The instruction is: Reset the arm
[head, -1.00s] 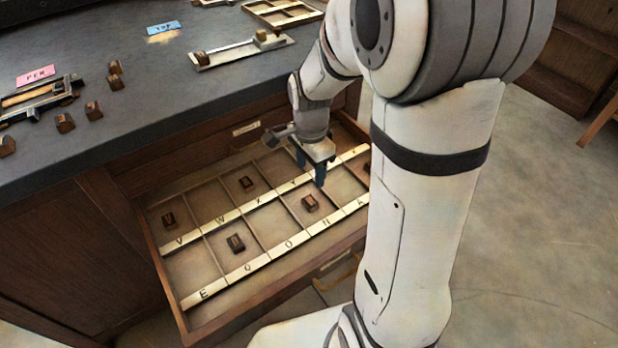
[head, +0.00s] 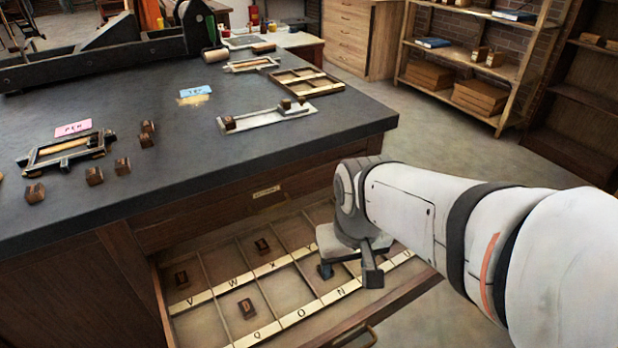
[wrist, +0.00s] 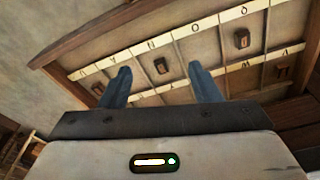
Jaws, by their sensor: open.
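My arm (head: 410,215) reaches in from the right side of the head view, stretched low across to the open drawer. My gripper (head: 348,275) is at its end, over the right part of the drawer (head: 158,300). In the wrist view my gripper (wrist: 160,78) is open, its two blue fingers well apart. The drawer's lettered strips and compartments lie beyond the fingertips in the wrist view. The gripper and arm hide part of the drawer in the head view.
Small dark type blocks lie in the drawer, including one at the left (head: 181,279) and one near Q (head: 247,308). The dark worktop (head: 200,150) above holds a composing stick (head: 268,118), a pink card (head: 73,128), a blue card (head: 196,90) and loose blocks. Floor shows beyond the bench.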

